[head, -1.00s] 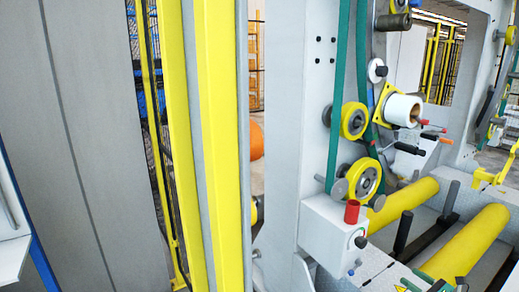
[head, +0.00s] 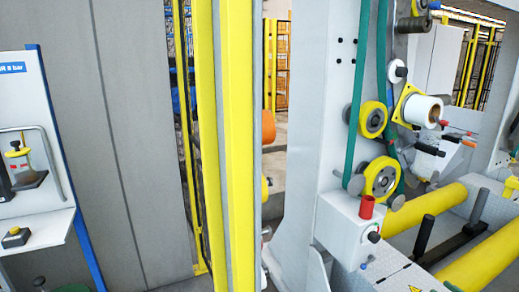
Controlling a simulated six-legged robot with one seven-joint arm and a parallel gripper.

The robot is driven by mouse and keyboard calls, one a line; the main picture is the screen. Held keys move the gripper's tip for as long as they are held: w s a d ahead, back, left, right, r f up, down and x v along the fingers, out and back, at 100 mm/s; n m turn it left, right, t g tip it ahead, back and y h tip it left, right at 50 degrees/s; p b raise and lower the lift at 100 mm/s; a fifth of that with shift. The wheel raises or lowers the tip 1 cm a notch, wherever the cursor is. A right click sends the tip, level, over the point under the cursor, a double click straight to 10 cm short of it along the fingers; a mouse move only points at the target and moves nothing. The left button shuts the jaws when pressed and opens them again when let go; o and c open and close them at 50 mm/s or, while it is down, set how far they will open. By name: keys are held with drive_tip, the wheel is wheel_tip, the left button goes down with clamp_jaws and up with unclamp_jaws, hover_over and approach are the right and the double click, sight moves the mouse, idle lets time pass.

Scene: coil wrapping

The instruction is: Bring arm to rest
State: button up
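My arm and gripper do not show in the head view. The coil wrapping machine (head: 326,95) fills the right side, with a white upright frame and a green belt (head: 364,90). Two yellow wheels, an upper one (head: 372,119) and a lower one (head: 382,178), sit beside the belt. A white film roll (head: 423,110) is mounted on a yellow bracket right of them. A white box with a red cap (head: 367,206) stands below the wheels.
Yellow rollers (head: 428,208) lie at the lower right. A yellow post (head: 238,150) stands upright in the middle, beside a grey panel (head: 140,140). At left is a white panel with a shelf (head: 40,228), holding a small grey box (head: 16,237). An orange object (head: 268,128) shows through the gap.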

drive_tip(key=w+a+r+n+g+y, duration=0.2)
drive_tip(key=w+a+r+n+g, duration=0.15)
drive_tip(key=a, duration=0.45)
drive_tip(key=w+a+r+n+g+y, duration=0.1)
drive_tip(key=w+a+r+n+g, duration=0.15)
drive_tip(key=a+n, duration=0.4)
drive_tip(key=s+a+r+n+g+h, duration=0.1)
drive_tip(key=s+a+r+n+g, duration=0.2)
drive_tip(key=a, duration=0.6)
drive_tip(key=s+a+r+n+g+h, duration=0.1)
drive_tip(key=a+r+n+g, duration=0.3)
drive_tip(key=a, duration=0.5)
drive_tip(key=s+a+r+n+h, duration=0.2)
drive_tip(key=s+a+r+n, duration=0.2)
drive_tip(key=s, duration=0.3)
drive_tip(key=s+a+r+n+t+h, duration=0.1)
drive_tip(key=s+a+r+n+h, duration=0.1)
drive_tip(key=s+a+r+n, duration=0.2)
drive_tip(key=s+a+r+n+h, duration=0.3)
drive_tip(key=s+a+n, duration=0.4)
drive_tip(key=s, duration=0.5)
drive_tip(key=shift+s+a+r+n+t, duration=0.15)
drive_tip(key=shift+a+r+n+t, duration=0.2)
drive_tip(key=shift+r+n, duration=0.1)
